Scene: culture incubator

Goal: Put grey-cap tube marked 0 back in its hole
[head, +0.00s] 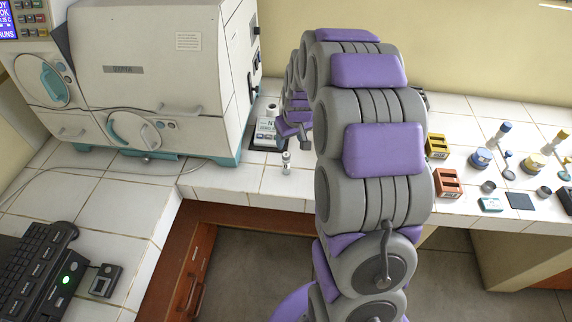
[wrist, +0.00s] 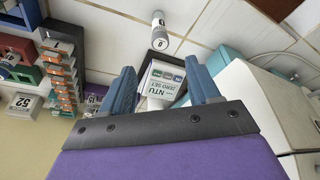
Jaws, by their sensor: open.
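The tube marked 0 (wrist: 159,32) is a small pale cylinder with a grey end, and its 0 label faces the wrist camera. In the head view the small tube (head: 286,163) stands apart on the white tiles, in front of the NTU zero-set block (head: 265,143). That block also shows between my fingers in the wrist view (wrist: 154,92), with small coloured marks on its face. My gripper (wrist: 161,69) is open, with two blue fingers spread and nothing between them touching; the tube lies beyond the fingertips. The tube's hole cannot be made out.
A large white machine (head: 150,70) stands left of the block. Right of my arm are a yellow rack (head: 437,146), an orange rack (head: 447,182) and several small bottles and lids. A rack with orange parts (wrist: 60,70) is at left in the wrist view. Tiles around the tube are clear.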

